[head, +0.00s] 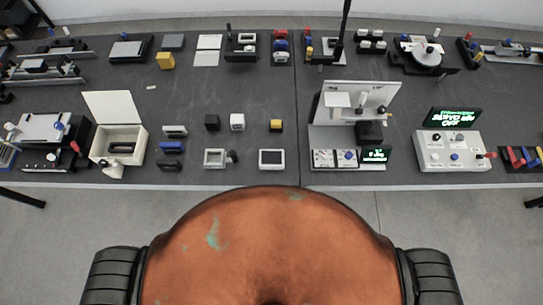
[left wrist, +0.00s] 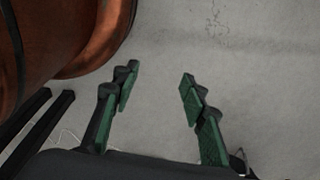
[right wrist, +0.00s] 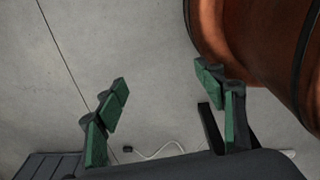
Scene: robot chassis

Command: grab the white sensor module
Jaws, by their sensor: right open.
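A small white cube (head: 237,121), which looks like the white sensor module, sits on the dark table in the head view, near the middle. A black cube (head: 212,122) stands just left of it, and a yellow and black cube (head: 276,125) stands to its right. My left gripper (left wrist: 160,77) is open and empty over the grey floor in the left wrist view. My right gripper (right wrist: 161,76) is open and empty over the floor in the right wrist view. Neither gripper shows in the head view, and both are away from the cube.
A white display frame (head: 271,160) and a grey-white frame (head: 215,158) lie in front of the cubes. An open white box (head: 118,137) stands at the left, and a white test stand (head: 348,135) at the right.

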